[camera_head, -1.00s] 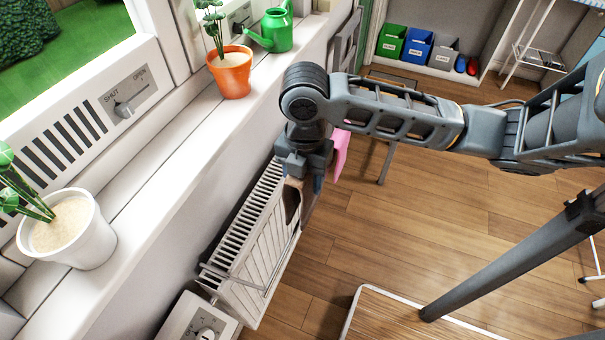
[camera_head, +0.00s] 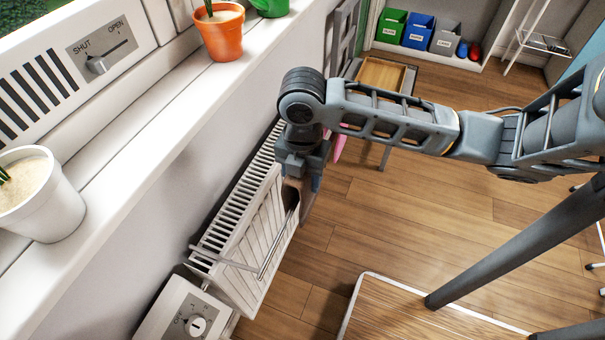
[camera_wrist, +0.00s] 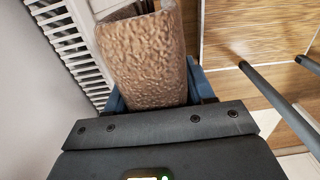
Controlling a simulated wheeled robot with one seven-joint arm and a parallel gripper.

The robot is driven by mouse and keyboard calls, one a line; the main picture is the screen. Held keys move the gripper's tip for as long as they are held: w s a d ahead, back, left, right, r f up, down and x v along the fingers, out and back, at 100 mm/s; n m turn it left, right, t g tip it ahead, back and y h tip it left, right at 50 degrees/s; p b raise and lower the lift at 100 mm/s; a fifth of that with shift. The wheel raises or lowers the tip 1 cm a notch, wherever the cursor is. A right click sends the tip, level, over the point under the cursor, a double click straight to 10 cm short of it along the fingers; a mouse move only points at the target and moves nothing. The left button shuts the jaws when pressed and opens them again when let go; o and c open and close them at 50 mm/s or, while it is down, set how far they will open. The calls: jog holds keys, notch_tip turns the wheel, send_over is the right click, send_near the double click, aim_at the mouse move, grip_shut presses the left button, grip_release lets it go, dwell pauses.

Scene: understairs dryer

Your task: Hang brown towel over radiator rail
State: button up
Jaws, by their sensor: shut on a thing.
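The brown towel (camera_wrist: 145,62) is a textured, bunched roll between my gripper's fingers in the wrist view. In the head view a small part of the towel (camera_head: 292,192) shows below my gripper (camera_head: 302,178), by the radiator's far end. My gripper is shut on it, pointing down. The white ribbed radiator (camera_head: 235,235) stands under the window sill. A thin metal rail (camera_head: 266,262) runs along its room side. The towel overlaps the rail's far end in the picture; whether they touch I cannot tell.
The window sill (camera_head: 150,125) with a white pot (camera_head: 38,205) and an orange pot (camera_head: 222,38) runs along the left. A white control box (camera_head: 185,312) stands at the radiator's near end. A wooden tabletop (camera_head: 410,310) is at the lower right. Open floor lies between.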

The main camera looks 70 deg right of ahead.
notch_tip(320, 180, down, 7)
jog(key=b, duration=0.5)
dwell(0.3)
jog(key=o, duration=1.1)
jog(key=shift+o, duration=0.2)
jog(key=shift+r, duration=3.95)
